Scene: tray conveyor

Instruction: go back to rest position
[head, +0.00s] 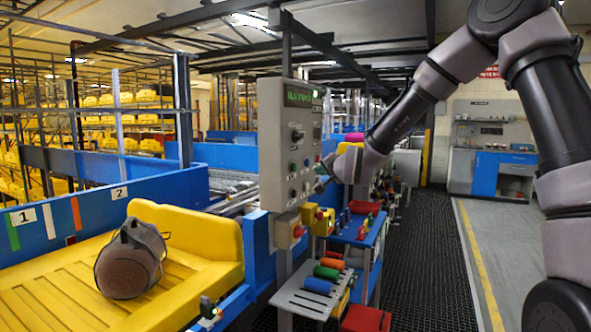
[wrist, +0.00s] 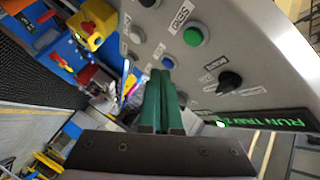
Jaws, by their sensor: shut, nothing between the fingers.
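My gripper (head: 326,176) is at the right side of the grey control panel (head: 272,150) in the head view, its arm reaching in from the right. In the wrist view the two green fingers of my gripper (wrist: 163,75) are pressed together with nothing between them. The fingertips point at the panel face (wrist: 215,70), close to a blue button (wrist: 168,62); I cannot tell whether they touch it. A green button (wrist: 193,36) and a black knob (wrist: 230,81) are nearby.
A yellow tray (head: 40,300) holding a brown bag (head: 130,262) lies at the left. A yellow-and-red stop box (wrist: 92,25) sits beside the panel. A small shelf (head: 305,300) with coloured cylinders stands below. The dark floor mat (head: 430,260) at right is clear.

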